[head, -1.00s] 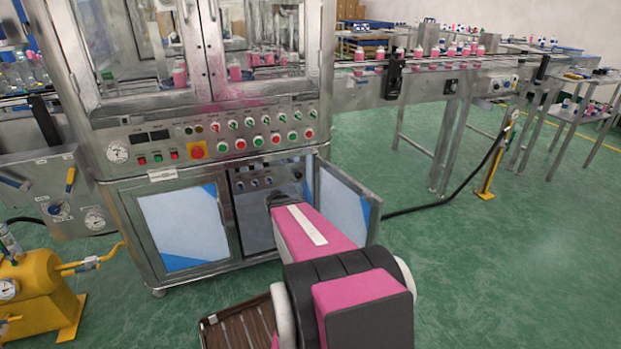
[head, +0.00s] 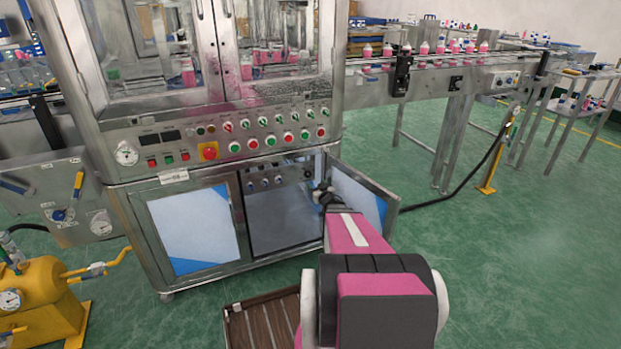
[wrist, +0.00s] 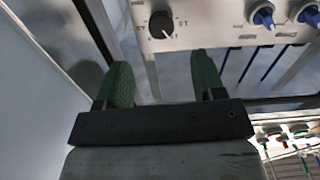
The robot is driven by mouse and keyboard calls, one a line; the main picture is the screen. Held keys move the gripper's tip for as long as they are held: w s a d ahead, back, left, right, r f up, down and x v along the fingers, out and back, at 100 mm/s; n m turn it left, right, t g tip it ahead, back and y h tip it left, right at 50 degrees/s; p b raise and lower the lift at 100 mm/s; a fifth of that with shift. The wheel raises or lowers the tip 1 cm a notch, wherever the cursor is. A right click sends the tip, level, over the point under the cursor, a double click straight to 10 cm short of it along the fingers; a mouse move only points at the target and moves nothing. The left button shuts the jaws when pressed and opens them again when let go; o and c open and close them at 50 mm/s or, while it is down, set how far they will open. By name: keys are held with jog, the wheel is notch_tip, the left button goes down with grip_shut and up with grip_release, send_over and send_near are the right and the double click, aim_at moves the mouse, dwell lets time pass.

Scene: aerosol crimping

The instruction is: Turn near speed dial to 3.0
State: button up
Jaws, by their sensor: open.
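A black round dial (wrist: 161,24) with a white pointer sits on a pale panel at the top of the wrist view. In the head view, the panel is inside the open cabinet, with a black dial (head: 307,172) and small blue knobs (head: 264,183). I cannot tell which one is the near speed dial. My gripper (wrist: 163,82) is open and empty, its two green fingers below the black dial and apart from it.
The open cabinet door (head: 358,200) stands close to the right of my arm. A closed door (head: 188,228) is on the left. Buttons and switches line the control panel (head: 225,138) above. A slatted wooden tray (head: 262,322) lies below my arm.

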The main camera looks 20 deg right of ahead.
aim_at(309, 176)
jog(key=w, duration=0.8)
jog(key=shift+w+a, duration=0.2)
jog(key=shift+w, duration=0.2)
jog(key=c, duration=0.9)
